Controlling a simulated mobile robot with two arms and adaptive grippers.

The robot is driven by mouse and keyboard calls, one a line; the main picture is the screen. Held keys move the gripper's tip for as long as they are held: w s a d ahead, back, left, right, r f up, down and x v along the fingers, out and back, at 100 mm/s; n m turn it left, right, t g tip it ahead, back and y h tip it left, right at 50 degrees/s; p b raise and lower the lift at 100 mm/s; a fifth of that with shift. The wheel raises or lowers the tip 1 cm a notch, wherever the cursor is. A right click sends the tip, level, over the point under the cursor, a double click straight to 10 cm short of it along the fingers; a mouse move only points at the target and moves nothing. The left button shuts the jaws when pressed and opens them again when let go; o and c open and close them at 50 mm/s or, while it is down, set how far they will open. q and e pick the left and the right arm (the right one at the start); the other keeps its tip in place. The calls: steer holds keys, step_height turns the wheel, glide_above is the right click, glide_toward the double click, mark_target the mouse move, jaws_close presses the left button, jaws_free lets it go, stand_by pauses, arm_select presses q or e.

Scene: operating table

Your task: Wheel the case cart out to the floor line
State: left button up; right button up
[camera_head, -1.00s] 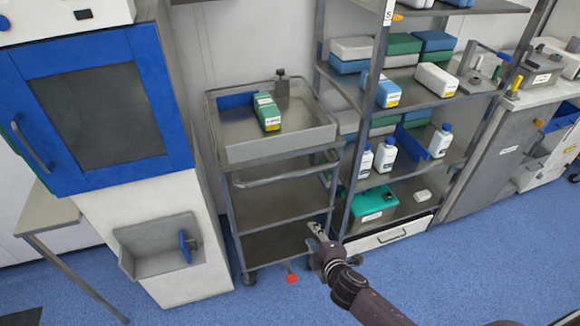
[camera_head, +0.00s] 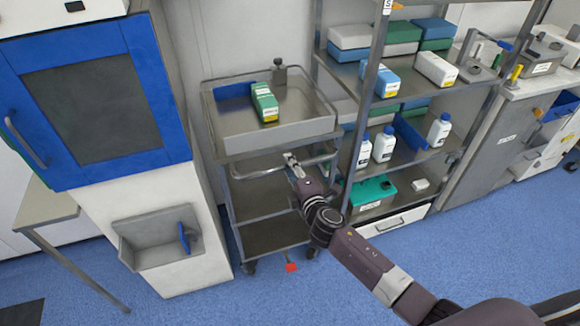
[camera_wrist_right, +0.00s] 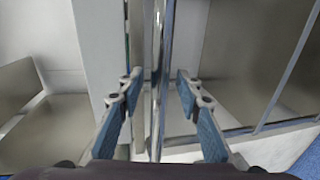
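The case cart (camera_head: 275,137) is a grey metal trolley with a top tray and lower shelves, standing between the blue-doored cabinet and the supply rack. Its handle bar (camera_head: 258,175) runs across the front below the tray. My right gripper (camera_head: 291,158) is at the middle of this bar. In the right wrist view, the bar (camera_wrist_right: 158,60) runs between the two blue-padded fingers (camera_wrist_right: 159,88), with a gap visible on each side, so the gripper is open around it. A red pedal (camera_head: 291,267) shows low at the cart's front. My left gripper is not in view.
The supply rack (camera_head: 362,130) stands close on the cart's right. The blue-doored cabinet (camera_head: 95,100) and its white base (camera_head: 150,200) stand close on the left. A green-and-white box (camera_head: 264,102) lies in the cart's tray. Blue floor (camera_head: 215,300) in front is open.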

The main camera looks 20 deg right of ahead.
steer(key=shift+w, duration=0.3)
steer(key=shift+c, duration=0.6)
jaws_close()
